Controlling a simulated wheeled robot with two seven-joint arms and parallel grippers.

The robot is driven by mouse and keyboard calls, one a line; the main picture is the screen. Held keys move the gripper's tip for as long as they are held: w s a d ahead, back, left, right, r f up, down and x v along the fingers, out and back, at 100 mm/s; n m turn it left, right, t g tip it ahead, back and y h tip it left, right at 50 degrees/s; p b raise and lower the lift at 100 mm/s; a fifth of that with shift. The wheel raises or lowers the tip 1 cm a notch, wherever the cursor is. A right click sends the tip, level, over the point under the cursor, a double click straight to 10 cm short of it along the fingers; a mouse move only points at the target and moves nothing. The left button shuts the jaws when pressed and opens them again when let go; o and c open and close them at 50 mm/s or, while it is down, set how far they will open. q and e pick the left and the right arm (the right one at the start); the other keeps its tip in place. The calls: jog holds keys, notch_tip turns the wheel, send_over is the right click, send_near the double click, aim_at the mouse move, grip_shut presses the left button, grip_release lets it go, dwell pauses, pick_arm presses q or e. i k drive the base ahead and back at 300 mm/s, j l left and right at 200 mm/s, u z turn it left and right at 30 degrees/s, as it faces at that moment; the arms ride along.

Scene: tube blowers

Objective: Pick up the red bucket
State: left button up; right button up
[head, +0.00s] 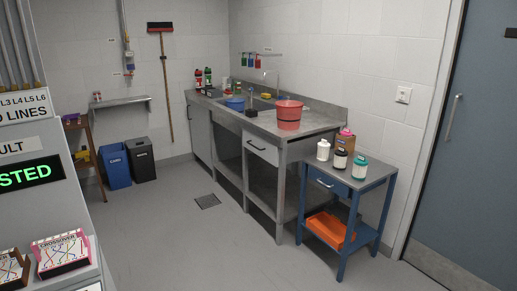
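The red bucket (289,115) stands upright on the grey metal counter (318,127), near its front right end. Darker bands run around its side. It is clear of other things on its near side. Neither of my grippers shows in the head view, and nothing is seen holding the bucket.
A blue cart (341,186) with several bottles stands right of the counter, with an orange tray (331,228) on its lower shelf. Blue (115,166) and black (140,159) bins stand at the back left. A panel (40,160) fills the left edge. The middle floor is clear.

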aim_at(289, 112)
jog(key=i+z, duration=0.5)
jog(key=i+j+z, duration=0.1)
jog(key=i, duration=0.4)
jog(key=i+j+z, duration=0.15)
jog(key=i+j, duration=0.15)
jog(key=i, duration=0.2)
jog(key=i+j+z, duration=0.1)
jog(key=i+j, duration=0.2)
jog(key=i, duration=0.2)
jog(key=i+j, duration=0.25)
jog(key=i, duration=0.2)
jog(key=i+j, duration=0.25)
jog(key=i, duration=0.2)
jog(key=i+j, duration=0.25)
jog(key=i, duration=0.2)
jog(key=i+j, duration=0.2)
jog(key=i, duration=0.25)
jog(key=z, duration=0.05)
